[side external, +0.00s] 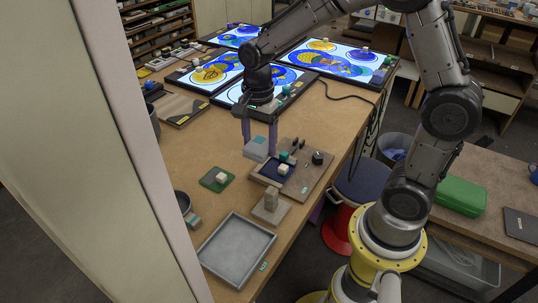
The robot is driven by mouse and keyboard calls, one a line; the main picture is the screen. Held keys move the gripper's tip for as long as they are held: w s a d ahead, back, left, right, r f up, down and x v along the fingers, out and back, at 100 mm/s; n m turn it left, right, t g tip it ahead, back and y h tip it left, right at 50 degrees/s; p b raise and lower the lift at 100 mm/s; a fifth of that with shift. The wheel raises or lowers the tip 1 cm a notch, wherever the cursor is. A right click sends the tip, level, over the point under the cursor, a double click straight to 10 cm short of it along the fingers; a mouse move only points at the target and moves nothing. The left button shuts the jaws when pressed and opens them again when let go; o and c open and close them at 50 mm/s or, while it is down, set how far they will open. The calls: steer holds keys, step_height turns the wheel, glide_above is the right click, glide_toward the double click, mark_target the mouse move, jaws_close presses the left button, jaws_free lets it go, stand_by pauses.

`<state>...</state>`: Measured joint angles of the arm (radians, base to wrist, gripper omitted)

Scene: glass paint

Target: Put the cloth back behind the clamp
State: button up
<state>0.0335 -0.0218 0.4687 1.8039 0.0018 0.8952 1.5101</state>
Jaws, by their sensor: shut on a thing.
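My gripper (260,140) points down over the middle of the wooden table, shut on a pale grey, block-like thing with a teal side. It looks like the folded cloth (256,149), held between the two fingers just left of a brown board. Whether the cloth touches the table or board is not clear. The brown board (312,176) carries a dark blue tray (268,174) with small pale and teal pieces. Small dark fittings (298,144) and a round black part (318,158) are also on it. I cannot tell which of these is the clamp.
A green mat (211,184) with a pale block lies left of the board. A grey-brown block on a base (271,204) and an empty grey tray (237,250) are nearer the front. Lit panels with blue and yellow glass (325,62) fill the far end.

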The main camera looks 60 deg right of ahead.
steer(key=w+d, duration=0.3)
steer(key=d, duration=0.1)
steer(key=w+d, duration=0.3)
steer(key=w+d+f, duration=0.1)
steer(key=w+d, duration=0.3)
steer(key=shift+d, duration=0.35)
steer(key=shift+s+d+f, duration=0.1)
steer(key=shift+d+f, duration=0.05)
steer(key=shift+f, duration=2.35)
steer(key=shift+f, duration=0.6)
steer(key=o, duration=1.1)
steer(key=shift+o, duration=0.2)
